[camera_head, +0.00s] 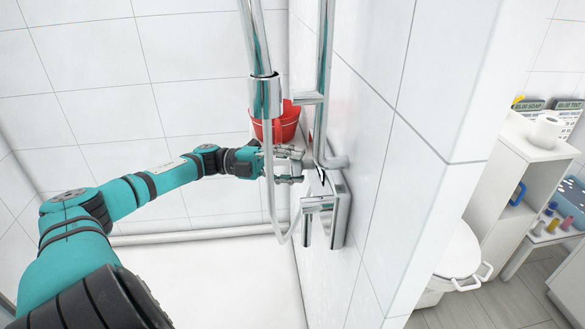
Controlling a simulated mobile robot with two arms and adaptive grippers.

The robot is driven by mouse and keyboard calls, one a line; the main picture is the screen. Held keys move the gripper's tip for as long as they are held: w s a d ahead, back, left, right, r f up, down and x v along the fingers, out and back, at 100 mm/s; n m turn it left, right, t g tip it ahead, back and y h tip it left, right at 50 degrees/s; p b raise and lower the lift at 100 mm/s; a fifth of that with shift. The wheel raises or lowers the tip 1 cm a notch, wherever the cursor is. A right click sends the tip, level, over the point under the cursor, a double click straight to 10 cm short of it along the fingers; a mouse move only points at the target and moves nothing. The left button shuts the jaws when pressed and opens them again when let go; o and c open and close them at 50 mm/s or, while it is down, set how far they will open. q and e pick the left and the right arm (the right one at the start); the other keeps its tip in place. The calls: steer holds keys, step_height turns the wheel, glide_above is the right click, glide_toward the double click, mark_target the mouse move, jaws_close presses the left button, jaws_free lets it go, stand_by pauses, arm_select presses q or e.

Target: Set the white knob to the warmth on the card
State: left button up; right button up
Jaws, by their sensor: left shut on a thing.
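The chrome shower mixer (340,212) is fixed to the tiled wall right of centre. My left gripper (293,166) reaches it from the left, at its upper end. Its fingers are closed around a small pale part between them, which I take to be the white knob; the fingers hide most of it. A chrome handle (318,204) sits just below the gripper, apart from it. I cannot make out any marks on the knob or a card with a warmth. My right gripper is out of view.
Chrome pipes (325,80) and a hanging hose (268,205) run close to the gripper. A red bucket (277,127) stands behind it. The tiled wall edge (440,130) divides the shower from a toilet (458,258) and white shelf (530,150). The shower floor (215,285) is clear.

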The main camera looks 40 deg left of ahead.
arm_select(q)
steer(key=shift+m, duration=0.6)
steer(key=o, duration=1.2)
steer(key=r+v, duration=0.1)
steer(key=v, duration=1.1)
steer(key=shift+f, duration=0.3)
steer(key=shift+w+d, duration=0.1)
steer(key=shift+d, duration=0.05)
